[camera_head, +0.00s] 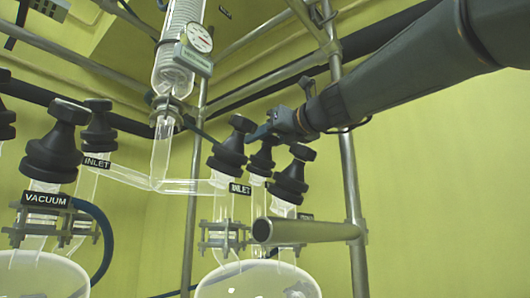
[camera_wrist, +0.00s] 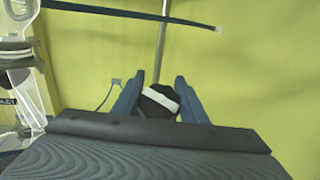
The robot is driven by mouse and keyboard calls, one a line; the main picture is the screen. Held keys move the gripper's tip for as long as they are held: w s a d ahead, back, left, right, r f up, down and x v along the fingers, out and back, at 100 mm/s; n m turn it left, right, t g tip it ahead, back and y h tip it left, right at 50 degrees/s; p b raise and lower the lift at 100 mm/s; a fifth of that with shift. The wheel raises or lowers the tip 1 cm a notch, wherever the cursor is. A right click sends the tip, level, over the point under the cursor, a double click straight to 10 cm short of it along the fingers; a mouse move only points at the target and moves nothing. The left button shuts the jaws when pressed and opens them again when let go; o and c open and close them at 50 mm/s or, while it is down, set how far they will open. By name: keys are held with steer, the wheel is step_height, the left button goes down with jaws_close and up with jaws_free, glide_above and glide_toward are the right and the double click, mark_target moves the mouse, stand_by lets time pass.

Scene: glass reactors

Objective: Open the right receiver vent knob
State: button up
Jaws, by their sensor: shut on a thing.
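The right receiver (camera_head: 235,285) is a clear glass vessel with several black knobs on its necks. The left knob (camera_head: 231,150) carries an INLET label (camera_head: 240,189). A middle knob (camera_head: 262,157) stands behind, and a right knob (camera_head: 291,178) stands above a label mostly hidden by a pipe. I cannot read a vent label. My gripper (camera_head: 262,133) reaches in from the upper right, its blue fingers at the top of the middle knob. In the wrist view, my gripper (camera_wrist: 159,82) has one finger on each side of a black knob (camera_wrist: 153,108) with a white bar, and is shut on it.
A metal pipe end (camera_head: 290,231) juts out in front of the right receiver. An upright metal pole (camera_head: 350,190) stands to the right. The left vessel (camera_head: 40,275) has VACUUM and INLET knobs. A glass column with a gauge (camera_head: 199,38) hangs above.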

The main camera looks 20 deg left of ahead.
steer(key=n+g, duration=0.1)
steer(key=n+g+y, duration=0.1)
steer(key=n, duration=0.1)
steer(key=shift+s+a+g, duration=0.15)
steer(key=shift+s+g, duration=0.05)
steer(key=shift+g, duration=0.2)
steer(key=shift+s+a+n+g+y+p, duration=0.1)
steer(key=shift+s+n+g+y+p, duration=0.2)
steer(key=shift+n+g, duration=0.6)
steer(key=shift+s+a+n+g+y+p, duration=0.15)
steer(key=shift+n+g+y+p, duration=0.2)
steer(key=shift+n+g, duration=0.5)
steer(key=shift+d+f+n, duration=0.1)
steer(key=shift+n, duration=0.15)
steer(key=o, duration=1.1)
steer(key=shift+s, duration=0.1)
steer(key=shift+c, duration=0.2)
step_height(320, 180, up, 10)
steer(key=p, duration=0.4)
